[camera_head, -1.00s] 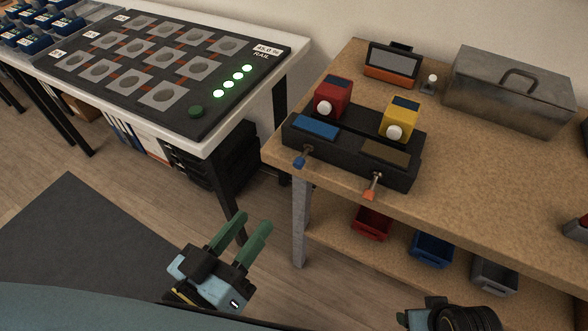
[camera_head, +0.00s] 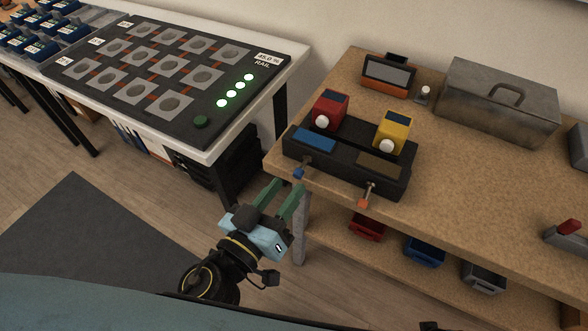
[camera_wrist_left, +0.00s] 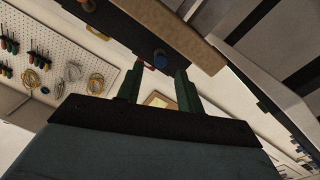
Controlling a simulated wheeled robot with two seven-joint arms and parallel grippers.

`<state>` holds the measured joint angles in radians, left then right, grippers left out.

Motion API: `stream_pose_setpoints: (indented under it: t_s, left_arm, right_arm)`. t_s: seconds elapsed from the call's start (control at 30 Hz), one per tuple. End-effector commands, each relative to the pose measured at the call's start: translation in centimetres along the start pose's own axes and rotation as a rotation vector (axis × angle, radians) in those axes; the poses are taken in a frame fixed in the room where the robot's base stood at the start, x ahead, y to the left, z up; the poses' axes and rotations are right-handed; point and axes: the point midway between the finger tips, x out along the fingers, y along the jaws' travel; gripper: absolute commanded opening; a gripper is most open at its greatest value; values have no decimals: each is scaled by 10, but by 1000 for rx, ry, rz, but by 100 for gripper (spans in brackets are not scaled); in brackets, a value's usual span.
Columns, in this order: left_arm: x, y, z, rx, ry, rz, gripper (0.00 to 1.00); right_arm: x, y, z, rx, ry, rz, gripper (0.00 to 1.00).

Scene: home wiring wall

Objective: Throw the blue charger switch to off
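The black charger (camera_head: 350,172) stands at the near left corner of the wooden bench. It has a blue panel (camera_head: 313,139) and a brown panel, with a red and a yellow block behind them. The blue-tipped switch (camera_head: 299,172) juts from its front face, its tip hanging outward and down. A round blue end, apparently this switch, shows in the left wrist view (camera_wrist_left: 160,57). My left gripper (camera_head: 286,187) is open and empty, its green fingers just below and in front of the blue switch, apart from it. My right gripper is not clearly seen.
An orange-tipped switch (camera_head: 364,202) juts from the same front face, to the right. A metal toolbox (camera_head: 500,105) and an orange-framed display (camera_head: 388,77) stand behind. A white table (camera_head: 215,151) with a black panel is on the left. Bins sit on the lower shelf.

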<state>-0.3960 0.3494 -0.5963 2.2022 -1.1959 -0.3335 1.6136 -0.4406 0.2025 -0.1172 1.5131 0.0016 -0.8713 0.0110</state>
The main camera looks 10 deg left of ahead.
Motion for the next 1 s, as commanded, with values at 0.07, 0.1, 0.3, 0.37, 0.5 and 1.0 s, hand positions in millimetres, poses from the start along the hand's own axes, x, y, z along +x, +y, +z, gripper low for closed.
stream_pose_setpoints:
  t_s: [0.07, 0.1, 0.3, 0.37, 0.5, 1.0]
  left_arm:
    - [13, 1, -2, 3, 2, 0, 37]
    - [18, 1, -3, 3, 2, 1, 37]
    - [35, 0, -1, 1, 0, -1, 37]
    - [38, 0, -1, 0, 1, -1, 37]
    - [41, 0, 0, 0, 0, -1, 37]
    - [40, 0, 0, 0, 0, -1, 0]
  right_arm:
    - [5, -1, 7, -3, -8, -2, 73]
    - [8, -2, 11, -5, -11, -3, 73]
    - [16, -3, 21, -9, -16, -5, 73]
    - [18, -3, 22, -9, -17, -5, 73]
    - [19, -4, 24, -10, -19, -6, 73]
    - [20, -3, 24, -10, -20, -5, 73]
